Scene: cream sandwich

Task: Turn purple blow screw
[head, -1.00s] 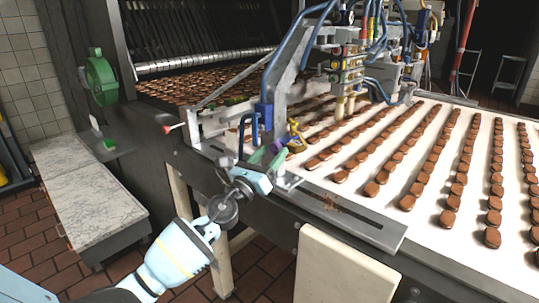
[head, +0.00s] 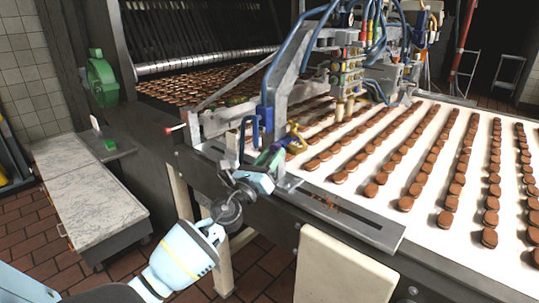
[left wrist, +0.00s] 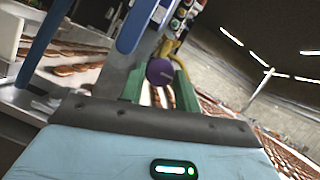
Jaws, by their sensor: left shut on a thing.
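The purple blow screw (left wrist: 160,72) is a round purple knob between the two green fingers of my left gripper (left wrist: 159,88) in the left wrist view. The gripper is shut on it. In the head view the left gripper (head: 268,158) reaches the near-left corner of the depositing machine, beside a yellow fitting. The screw is a small purple spot (head: 278,162) there, mostly hidden by the fingers. How far the screw is turned cannot be told. My right gripper is not in view.
Rows of brown biscuits (head: 407,203) lie on the white conveyor (head: 400,150) to the right. Blue hoses and a blue bracket (head: 264,115) rise close to the gripper. The metal conveyor edge (head: 360,228) runs below it. A marble-topped bench (head: 85,180) stands at the left.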

